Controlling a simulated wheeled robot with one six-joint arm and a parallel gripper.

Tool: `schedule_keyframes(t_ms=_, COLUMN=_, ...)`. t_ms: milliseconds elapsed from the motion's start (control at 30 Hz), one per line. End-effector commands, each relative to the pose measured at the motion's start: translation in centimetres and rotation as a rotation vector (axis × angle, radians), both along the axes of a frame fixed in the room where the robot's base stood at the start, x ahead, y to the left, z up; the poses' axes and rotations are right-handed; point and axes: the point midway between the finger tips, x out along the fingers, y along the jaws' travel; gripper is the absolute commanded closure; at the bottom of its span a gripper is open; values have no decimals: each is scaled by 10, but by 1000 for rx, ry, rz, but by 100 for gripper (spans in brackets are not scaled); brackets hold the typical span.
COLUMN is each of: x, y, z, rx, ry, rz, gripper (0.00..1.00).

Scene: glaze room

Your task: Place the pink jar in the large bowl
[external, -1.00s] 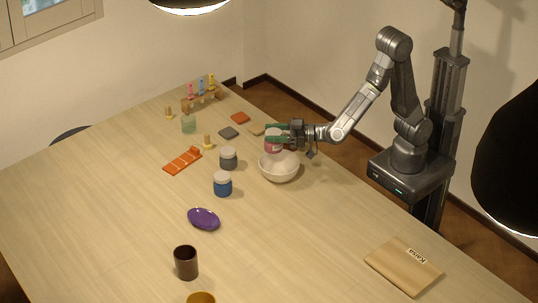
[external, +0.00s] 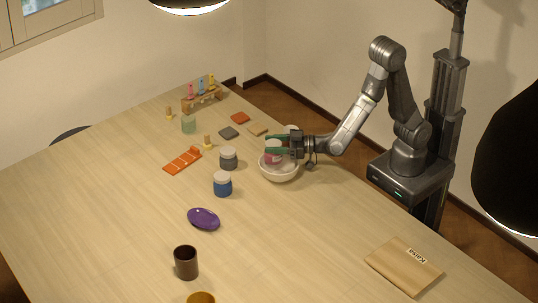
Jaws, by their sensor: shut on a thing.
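The pink jar (external: 273,156) is between the green-tipped fingers of my gripper (external: 277,145), which is shut on it. The jar looks upright, with its lower part inside the rim of the large white bowl (external: 280,175). Whether it touches the bowl's bottom I cannot tell. The bowl stands on the table near its right edge, and my gripper reaches over it from the right.
A grey jar (external: 228,159) and a blue jar (external: 223,185) stand left of the bowl. Small tiles (external: 240,118) lie behind it. A purple dish (external: 203,219) and a dark cup (external: 186,263) stand nearer. The table right of them is clear up to the folder (external: 404,266).

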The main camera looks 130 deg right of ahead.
Motion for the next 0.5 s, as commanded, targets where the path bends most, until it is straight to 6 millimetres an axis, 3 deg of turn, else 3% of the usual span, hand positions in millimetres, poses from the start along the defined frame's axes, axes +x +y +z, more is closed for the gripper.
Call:
schedule_keyframes(t_ms=100, x=0, y=0, z=0, rx=0, ry=-1, rz=0, gripper=80)
schedule_keyframes(t_ms=133, x=0, y=0, z=-1, rx=0, ry=0, rz=0, gripper=46)
schedule_keyframes(t_ms=233, x=0, y=0, z=0, rx=0, ry=0, rz=0, gripper=28)
schedule_keyframes(t_ms=500, x=0, y=0, z=0, rx=0, ry=0, rz=0, gripper=28)
